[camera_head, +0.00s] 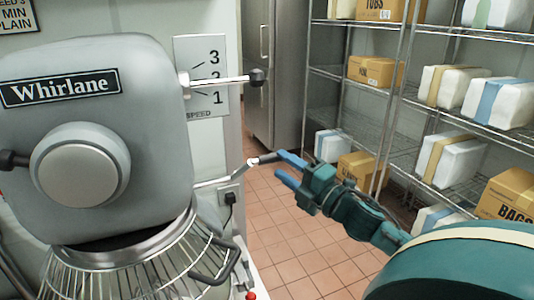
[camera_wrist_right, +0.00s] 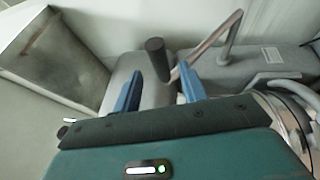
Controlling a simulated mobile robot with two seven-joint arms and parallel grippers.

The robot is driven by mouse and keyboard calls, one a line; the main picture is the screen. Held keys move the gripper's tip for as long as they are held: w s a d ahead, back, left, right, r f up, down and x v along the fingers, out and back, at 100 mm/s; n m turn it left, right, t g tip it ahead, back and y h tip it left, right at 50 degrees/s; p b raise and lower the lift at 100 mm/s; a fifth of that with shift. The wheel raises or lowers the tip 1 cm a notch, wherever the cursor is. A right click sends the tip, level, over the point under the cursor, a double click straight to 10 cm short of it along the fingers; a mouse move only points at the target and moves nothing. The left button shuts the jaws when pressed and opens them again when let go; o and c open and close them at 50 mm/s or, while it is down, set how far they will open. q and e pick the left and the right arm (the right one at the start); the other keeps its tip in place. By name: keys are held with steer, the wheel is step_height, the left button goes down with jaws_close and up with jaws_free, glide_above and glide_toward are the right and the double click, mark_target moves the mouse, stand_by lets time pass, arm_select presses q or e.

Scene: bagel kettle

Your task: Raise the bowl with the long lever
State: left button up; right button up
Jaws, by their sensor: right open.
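The long lever (camera_head: 222,179) comes out of the mixer's right side below the speed plate. It is a bent metal rod with a black grip (camera_head: 268,158) at its end. My right gripper (camera_head: 281,165) is open at that grip, its two blue fingers pointing left. In the right wrist view, the black grip (camera_wrist_right: 156,57) shows between the blue fingertips (camera_wrist_right: 159,76), with the metal rod (camera_wrist_right: 215,40) behind it. I cannot tell whether the fingers touch it. The bowl cannot be made out below the wire guard (camera_head: 120,268). My left gripper is out of view.
The grey mixer head (camera_head: 100,130) fills the left side. A shorter speed lever (camera_head: 220,80) with a black knob sticks out above the long lever. A wire shelf rack (camera_head: 398,110) with boxes stands at right. Open tiled floor (camera_head: 295,255) lies between.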

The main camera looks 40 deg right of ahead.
mark_target(276, 161)
steer(key=shift+p+x, duration=0.4)
steer(key=shift+x, duration=2.75)
jaws_close()
